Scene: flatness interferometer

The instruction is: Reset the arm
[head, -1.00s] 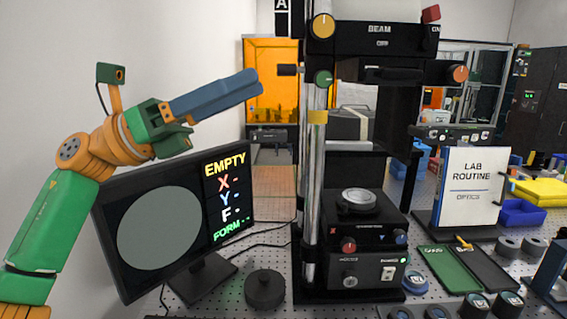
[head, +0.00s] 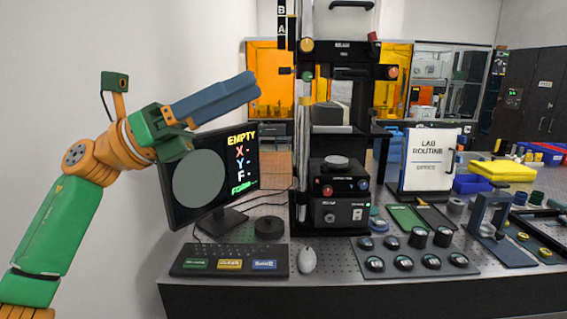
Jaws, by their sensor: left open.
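My left arm comes in from the left, and its gripper (head: 250,86) is raised in front of the white wall, above the monitor. It is open and holds nothing that I can see; its blue fingers overlap from this angle. It is well apart from the black interferometer (head: 330,200) in the middle of the bench. The monitor (head: 198,180) shows a grey disc and the word EMPTY. My right gripper is not in view.
A keyboard (head: 230,260) with coloured keys and a mouse (head: 307,260) lie at the bench front. A tray (head: 385,248) with several dark round pieces is right of them.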

